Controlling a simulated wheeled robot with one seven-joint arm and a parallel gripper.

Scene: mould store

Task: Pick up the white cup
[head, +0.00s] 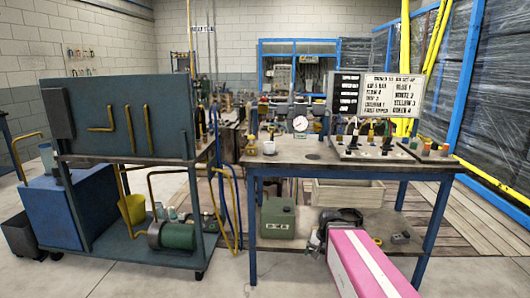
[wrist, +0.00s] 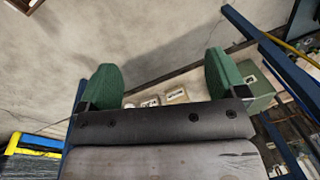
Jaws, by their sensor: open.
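The white cup (head: 269,147) is small and stands upright on the worktable top (head: 285,157), near its left end, beside a small brass-coloured object. I cannot make out the cup in the wrist view. My gripper (wrist: 164,80) shows in the wrist view with its two green fingers wide apart and nothing held between them. Bare concrete floor and part of a blue frame show beyond the fingers. In the head view my pink and white arm is low, in front of the worktable, and the cup is above and to the left of it.
A switch panel (head: 380,147) and a white sign board (head: 397,94) stand on the table's right half. A green box (head: 278,219) and a wooden crate (head: 347,195) are below. A blue-green cart (head: 125,130) stands left. Free floor lies in front.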

